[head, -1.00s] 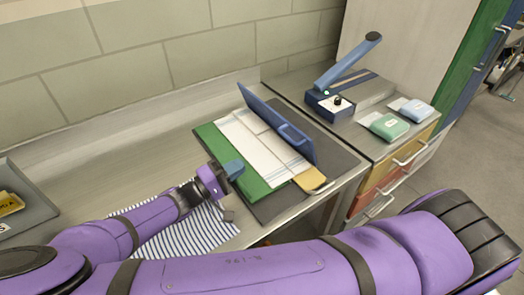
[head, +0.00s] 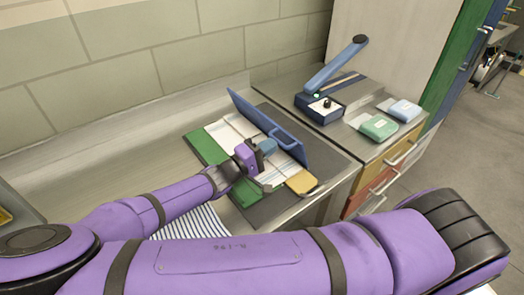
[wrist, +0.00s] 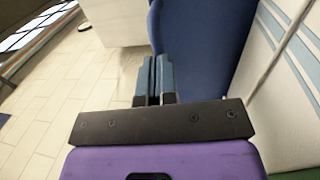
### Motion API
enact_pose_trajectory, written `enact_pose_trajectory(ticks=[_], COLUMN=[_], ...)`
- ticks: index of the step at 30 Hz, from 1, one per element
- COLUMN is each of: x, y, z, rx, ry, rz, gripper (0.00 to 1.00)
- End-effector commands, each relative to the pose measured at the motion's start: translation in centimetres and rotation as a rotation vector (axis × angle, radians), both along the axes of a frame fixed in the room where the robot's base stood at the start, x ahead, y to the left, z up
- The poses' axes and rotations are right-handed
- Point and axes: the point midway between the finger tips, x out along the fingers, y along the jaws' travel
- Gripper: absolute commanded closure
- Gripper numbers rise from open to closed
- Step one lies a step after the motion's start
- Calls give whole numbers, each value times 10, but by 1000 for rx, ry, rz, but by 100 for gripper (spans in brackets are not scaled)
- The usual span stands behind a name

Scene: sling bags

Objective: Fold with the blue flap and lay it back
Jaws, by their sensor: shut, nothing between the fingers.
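The blue flap (head: 252,112), with a handle cut-out, stands raised on edge along the far right side of the folding board. A white cloth (head: 228,133) with blue stripes lies on the board, partly hidden by my gripper. My gripper (head: 268,148) is shut and empty, over the cloth and close to the cloth-facing side of the blue flap. In the wrist view my shut fingers (wrist: 155,80) appear beside the blue flap (wrist: 205,40), with the striped cloth (wrist: 287,85) at right. I cannot tell whether the fingers touch the flap.
The board's green flap (head: 206,147) lies flat at left, and a yellow flap (head: 301,182) is at its near right corner. A blue-armed device (head: 320,107) and green (head: 378,127) and light blue packs (head: 404,110) sit on the right cabinet. A striped cloth (head: 200,222) lies under my arm.

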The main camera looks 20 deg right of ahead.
Motion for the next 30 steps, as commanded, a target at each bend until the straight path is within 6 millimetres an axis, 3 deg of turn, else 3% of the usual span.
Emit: enact_pose_trajectory(ticks=[30], x=[4], y=[-13], z=[11], rx=[101], ry=[34], rz=[-2], gripper=[100])
